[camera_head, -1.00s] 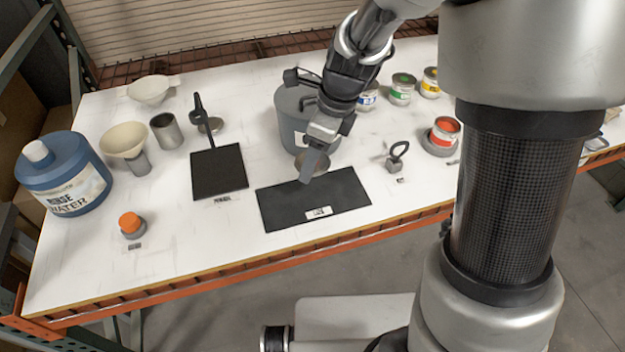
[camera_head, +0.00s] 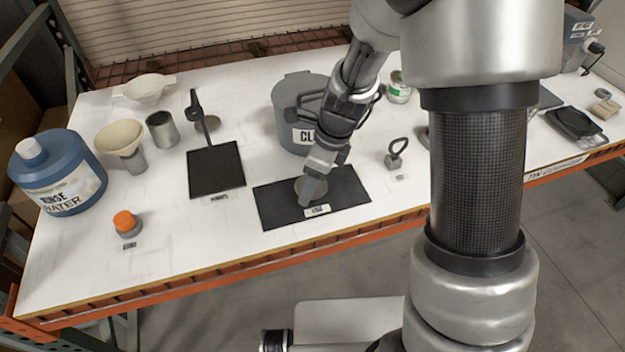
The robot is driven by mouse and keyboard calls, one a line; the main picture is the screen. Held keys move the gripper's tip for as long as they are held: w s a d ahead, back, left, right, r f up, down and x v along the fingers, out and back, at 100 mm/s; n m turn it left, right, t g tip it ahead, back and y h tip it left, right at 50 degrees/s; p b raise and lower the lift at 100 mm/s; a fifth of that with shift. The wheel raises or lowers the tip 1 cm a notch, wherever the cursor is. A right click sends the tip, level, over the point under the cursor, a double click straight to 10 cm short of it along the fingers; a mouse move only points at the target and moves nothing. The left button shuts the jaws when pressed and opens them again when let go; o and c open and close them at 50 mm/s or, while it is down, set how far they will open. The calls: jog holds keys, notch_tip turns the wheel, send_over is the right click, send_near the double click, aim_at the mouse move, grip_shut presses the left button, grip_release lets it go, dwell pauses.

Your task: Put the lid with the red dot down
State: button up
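A round grey metal lid (camera_head: 322,192) is at the fingertips of my gripper (camera_head: 311,190), over the larger black mat (camera_head: 275,212). The gripper points down and covers part of the lid. The fingers seem closed on the lid's edge; I cannot tell whether its underside touches the mat. No red dot shows on the visible part of the lid. A white label (camera_head: 317,210) lies at the mat's front edge, just in front of the fingertips.
A grey bucket (camera_head: 291,110) stands right behind the mat. A smaller black mat (camera_head: 215,168) lies to the left. A small weight with a ring handle (camera_head: 394,160) stands to the right. A green-labelled tin (camera_head: 399,90) is behind; my arm hides other tins.

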aim_at(325, 189)
jog(key=shift+f, duration=0.5)
jog(key=o, duration=1.1)
jog(key=shift+s, duration=0.1)
jog(key=shift+d+r, duration=0.1)
jog(key=shift+w+r, duration=0.25)
jog(key=shift+r, duration=0.1)
jog(key=p+v, duration=0.2)
jog(key=v, duration=1.1)
jog(key=s+d+r+n+t+h, duration=0.1)
jog(key=s+d+r+n, duration=0.3)
jog(key=n, duration=0.7)
jog(key=s+d+r+n+t+h, duration=0.1)
jog(key=s+d+r+n+t, duration=0.2)
jog(key=s+r+n, duration=0.6)
jog(key=s+d+n, duration=0.2)
jog(key=s, duration=0.1)
jog(key=shift+r+t+h, duration=0.25)
jog(key=shift+t+h, duration=0.05)
